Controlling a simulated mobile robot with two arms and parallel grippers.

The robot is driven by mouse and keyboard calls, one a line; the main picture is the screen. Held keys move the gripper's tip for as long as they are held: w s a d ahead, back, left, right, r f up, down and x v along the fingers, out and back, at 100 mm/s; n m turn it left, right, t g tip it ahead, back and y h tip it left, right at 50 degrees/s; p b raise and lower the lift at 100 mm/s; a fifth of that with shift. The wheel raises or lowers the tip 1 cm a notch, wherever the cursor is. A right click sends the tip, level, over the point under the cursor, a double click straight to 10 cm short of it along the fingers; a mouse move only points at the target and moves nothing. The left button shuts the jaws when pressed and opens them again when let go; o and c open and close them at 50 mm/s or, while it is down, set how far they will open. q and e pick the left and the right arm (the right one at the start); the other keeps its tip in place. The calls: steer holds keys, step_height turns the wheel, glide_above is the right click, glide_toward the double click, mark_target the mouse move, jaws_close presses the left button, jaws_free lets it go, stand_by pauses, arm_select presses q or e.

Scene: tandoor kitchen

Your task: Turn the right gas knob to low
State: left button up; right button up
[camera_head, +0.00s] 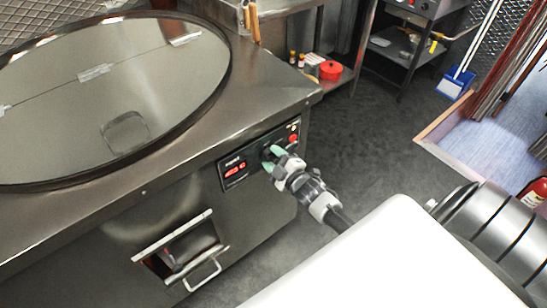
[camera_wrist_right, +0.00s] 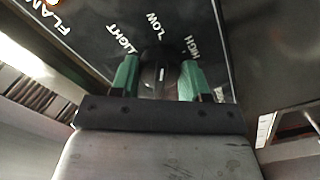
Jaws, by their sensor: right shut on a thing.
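The dark gas knob (camera_wrist_right: 158,72) sits on the black control panel (camera_wrist_right: 85,30) of the steel tandoor counter. Its label arc reads LIGHT, LOW (camera_wrist_right: 153,26) and HIGH in the right wrist view. A pale mark on the knob points up, roughly toward LOW; I cannot tell its exact setting. My right gripper (camera_head: 272,157) is at the panel, with its green fingers on either side of the knob and shut on it. In the head view the gripper mostly hides the knob. My left gripper is not in view.
A red display (camera_head: 235,171) is left of the knob and a red button (camera_head: 293,138) is right of it. A drawer-like opening with a handle (camera_head: 203,275) is below. A large round lid (camera_head: 110,90) covers the countertop. Dark floor (camera_head: 365,140) is clear to the right.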

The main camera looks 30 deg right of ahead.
steer(key=shift+n, duration=0.6)
steer(key=o, duration=0.9)
steer(key=s, duration=1)
steer(key=shift+s+d, duration=0.4)
